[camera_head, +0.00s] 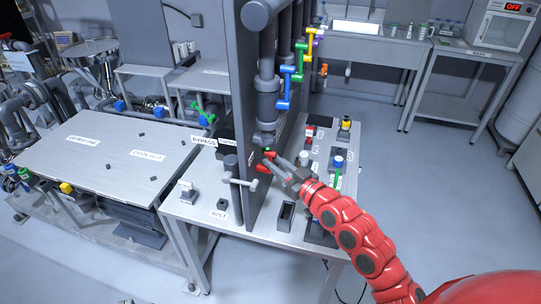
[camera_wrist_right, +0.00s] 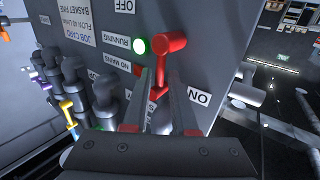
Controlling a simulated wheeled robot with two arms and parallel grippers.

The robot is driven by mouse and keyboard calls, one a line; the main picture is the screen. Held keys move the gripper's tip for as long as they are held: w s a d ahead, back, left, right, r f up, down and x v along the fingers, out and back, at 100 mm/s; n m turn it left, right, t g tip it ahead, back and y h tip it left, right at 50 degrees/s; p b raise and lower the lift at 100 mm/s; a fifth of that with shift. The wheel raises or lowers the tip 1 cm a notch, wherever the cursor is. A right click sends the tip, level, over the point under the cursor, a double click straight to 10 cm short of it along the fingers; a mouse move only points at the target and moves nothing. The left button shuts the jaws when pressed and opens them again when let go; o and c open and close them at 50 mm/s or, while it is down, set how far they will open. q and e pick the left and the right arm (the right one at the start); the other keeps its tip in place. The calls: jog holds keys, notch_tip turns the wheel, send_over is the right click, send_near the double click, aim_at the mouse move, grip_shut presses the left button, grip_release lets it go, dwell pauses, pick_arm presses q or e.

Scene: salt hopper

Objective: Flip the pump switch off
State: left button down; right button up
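The pump switch is a red lever (camera_wrist_right: 172,43) on the upright grey panel (camera_wrist_right: 90,22), beside a lit green lamp (camera_wrist_right: 140,46). The panel carries an OFF label (camera_wrist_right: 125,6) at the top and an ON label (camera_wrist_right: 198,97) lower right. In the head view the red lever (camera_head: 269,154) shows at the panel's edge. My right gripper (camera_wrist_right: 160,72) is at the lever, its two fingers apart with part of the red lever between them. I cannot tell whether either finger touches it. In the head view my right gripper (camera_head: 272,162) reaches in from the lower right. My left gripper is not in view.
Coloured valve handles, including a blue one (camera_head: 284,90), line the panel. The bench (camera_head: 232,178) under it holds several small switches and labels. A flat-topped metal table (camera_head: 115,150) stands left. A shelf with an oven-like box (camera_head: 500,25) is at the back right. Floor at right is clear.

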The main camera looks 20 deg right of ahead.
jog(key=shift+x, duration=1.15)
grip_shut()
